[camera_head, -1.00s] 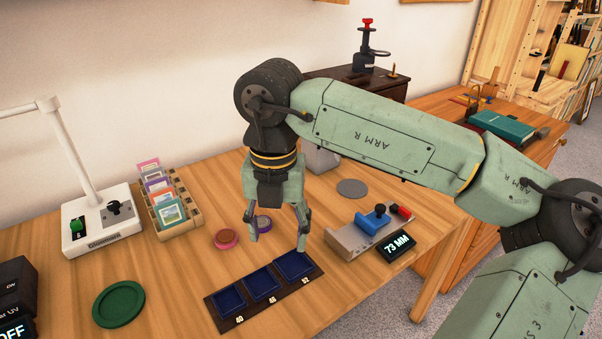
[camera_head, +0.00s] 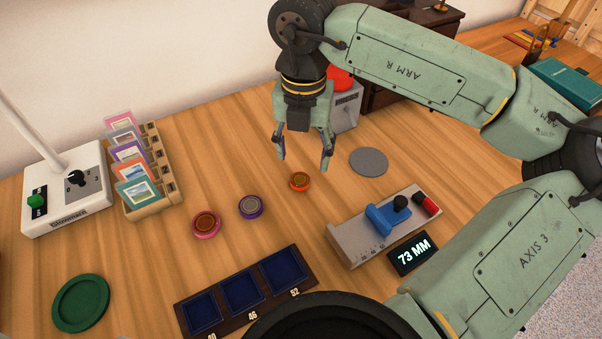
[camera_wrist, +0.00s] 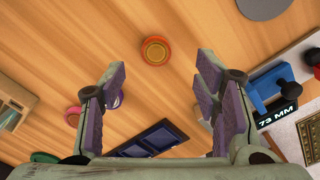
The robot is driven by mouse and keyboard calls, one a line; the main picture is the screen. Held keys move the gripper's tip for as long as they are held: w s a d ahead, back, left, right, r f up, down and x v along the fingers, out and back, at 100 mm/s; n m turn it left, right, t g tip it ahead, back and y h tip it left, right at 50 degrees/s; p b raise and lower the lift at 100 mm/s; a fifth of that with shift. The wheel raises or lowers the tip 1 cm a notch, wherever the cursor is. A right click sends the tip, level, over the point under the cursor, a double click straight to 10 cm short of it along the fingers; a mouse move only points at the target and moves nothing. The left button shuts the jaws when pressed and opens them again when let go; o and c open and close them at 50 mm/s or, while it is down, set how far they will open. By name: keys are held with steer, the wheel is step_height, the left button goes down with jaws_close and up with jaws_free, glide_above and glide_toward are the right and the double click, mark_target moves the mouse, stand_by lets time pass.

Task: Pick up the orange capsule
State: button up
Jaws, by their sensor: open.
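The orange capsule (camera_head: 300,181) is a small round orange disc with a brownish centre, lying flat on the wooden table. In the wrist view the orange capsule (camera_wrist: 156,50) lies beyond the fingertips, roughly midway between them. My gripper (camera_head: 303,163) is open and empty, pointing down above the table behind the capsule. In the wrist view its two fingers (camera_wrist: 160,72) are spread wide and do not touch the capsule.
A purple capsule (camera_head: 250,207) and a pink capsule (camera_head: 206,224) lie to the left. A blue three-well tray (camera_head: 221,310) is in front. A gauge with a blue slider (camera_head: 383,218) stands right. A grey disc (camera_head: 369,162) and a slide rack (camera_head: 165,187) are nearby.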

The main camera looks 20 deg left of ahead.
mark_target(300, 176)
steer(key=f, duration=0.2)
steer(key=f+p, duration=0.1)
steer(key=f, duration=0.1)
steer(key=f+p, duration=0.1)
steer(key=f, duration=0.1)
steer(key=shift+s+a+f, duration=0.15)
steer(key=shift+a+f, duration=0.05)
steer(key=shift+a, duration=0.05)
steer(key=c, duration=1.2)
steer(key=shift+r, duration=0.15)
